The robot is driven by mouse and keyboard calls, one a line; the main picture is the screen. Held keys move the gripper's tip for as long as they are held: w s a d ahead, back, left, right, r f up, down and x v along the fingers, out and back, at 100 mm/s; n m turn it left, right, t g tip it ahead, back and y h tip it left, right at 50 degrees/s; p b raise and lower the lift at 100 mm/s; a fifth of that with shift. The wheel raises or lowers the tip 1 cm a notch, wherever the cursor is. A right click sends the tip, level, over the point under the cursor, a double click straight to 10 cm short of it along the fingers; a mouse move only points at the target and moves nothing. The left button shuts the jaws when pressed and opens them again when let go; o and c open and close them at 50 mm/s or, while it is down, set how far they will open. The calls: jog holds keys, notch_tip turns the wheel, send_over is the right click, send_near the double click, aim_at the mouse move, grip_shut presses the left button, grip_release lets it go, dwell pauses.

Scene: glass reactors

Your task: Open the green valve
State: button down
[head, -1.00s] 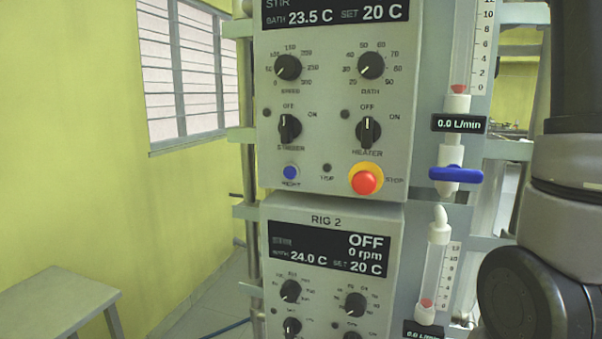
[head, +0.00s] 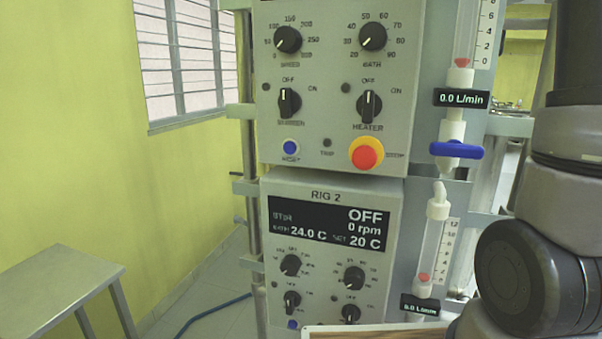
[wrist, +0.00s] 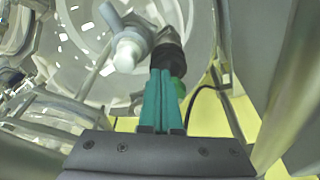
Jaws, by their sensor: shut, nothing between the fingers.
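In the wrist view my gripper (wrist: 162,74) has two teal fingers pressed together with nothing between them. A small green part (wrist: 179,88) shows just right of the fingertips and partly behind them. It looks like part of the green valve, but the fingers hide much of it, so I cannot tell its handle's position or whether the fingers touch it. A black fitting (wrist: 170,56) is just beyond the fingertips. My gripper and the green valve do not show in the head view.
A white knob (wrist: 128,52) sits left of the fingertips, near glassware. A black cable (wrist: 205,90) curves on the right. In the head view are a blue valve (head: 456,149), the control panel (head: 335,130), a red stop button (head: 366,154) and a bench (head: 60,288).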

jog(key=w+a+v, duration=0.1)
jog(key=v, duration=0.4)
jog(key=shift+s+d+r, duration=0.15)
jog(key=shift+d+r, duration=0.05)
jog(key=shift+r, duration=0.35)
notch_tip(320, 180, down, 6)
jog(key=s+a, duration=0.2)
jog(key=shift+a, duration=0.35)
dwell(0.4)
jog(key=shift+w, duration=0.2)
dwell(0.5)
jog(key=shift+w+d, duration=0.2)
jog(key=shift+d, duration=0.1)
dwell(0.4)
